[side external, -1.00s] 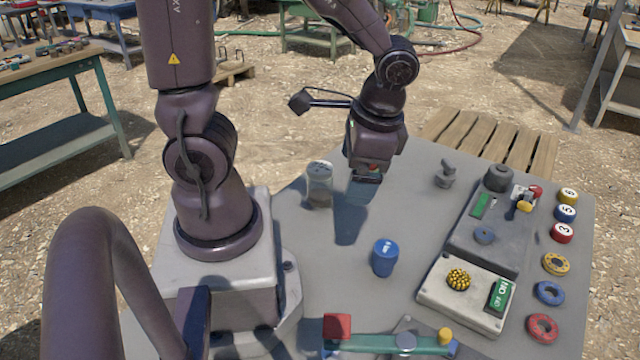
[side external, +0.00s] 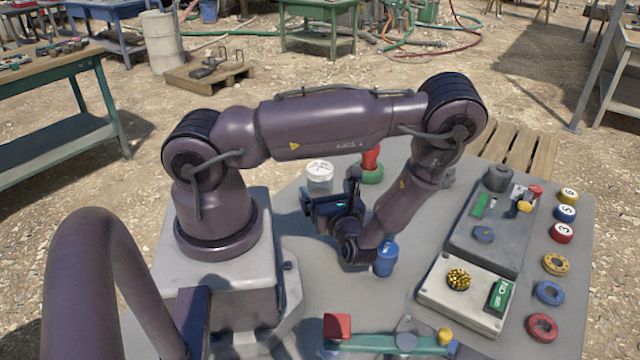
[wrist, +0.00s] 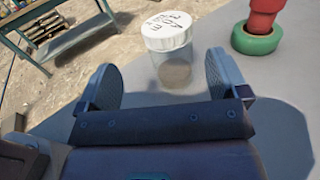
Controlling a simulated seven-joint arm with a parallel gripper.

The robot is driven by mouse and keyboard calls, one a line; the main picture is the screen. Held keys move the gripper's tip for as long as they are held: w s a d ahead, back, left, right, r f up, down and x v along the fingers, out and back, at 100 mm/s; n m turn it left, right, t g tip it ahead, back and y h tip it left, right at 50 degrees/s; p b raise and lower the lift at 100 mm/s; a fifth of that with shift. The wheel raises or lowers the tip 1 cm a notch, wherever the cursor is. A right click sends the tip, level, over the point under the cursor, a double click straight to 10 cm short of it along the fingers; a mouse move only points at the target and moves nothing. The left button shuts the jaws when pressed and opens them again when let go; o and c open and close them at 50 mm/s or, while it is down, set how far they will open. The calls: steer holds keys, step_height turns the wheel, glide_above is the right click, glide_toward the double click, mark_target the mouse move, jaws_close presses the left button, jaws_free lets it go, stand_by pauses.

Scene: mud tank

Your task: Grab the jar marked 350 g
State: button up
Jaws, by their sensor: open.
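A clear jar with a white lid (side external: 319,170) stands upright on the grey table, with something brownish in its bottom. In the wrist view the jar (wrist: 172,62) stands just beyond my fingertips, between their lines. Dark writing shows on its lid, but I cannot read it as a weight. My gripper (side external: 332,199) is low, on the near side of the jar, tilted toward it. In the wrist view my gripper (wrist: 161,78) is open, its two fingers wide apart with nothing between them.
A red object in a green ring (wrist: 258,42) stands right of the jar. A blue container (side external: 386,262) stands near my wrist. Control boxes (side external: 462,295) and several coloured rings and numbered pieces fill the table's right. A green bar (side external: 375,343) lies at the front.

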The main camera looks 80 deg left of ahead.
mark_target(324, 175)
steer(key=shift+w+t, duration=0.45)
steer(key=shift+t, duration=0.05)
steer(key=shift+a+r, duration=0.15)
steer(key=shift+a, duration=0.2)
steer(key=a, duration=0.4)
steer(key=s+a+r, duration=0.1)
steer(key=a, duration=0.1)
steer(key=shift+a, duration=0.4)
steer(key=shift+c, duration=0.3)
steer(key=c, duration=1.2)
steer(key=shift+o, duration=0.2)
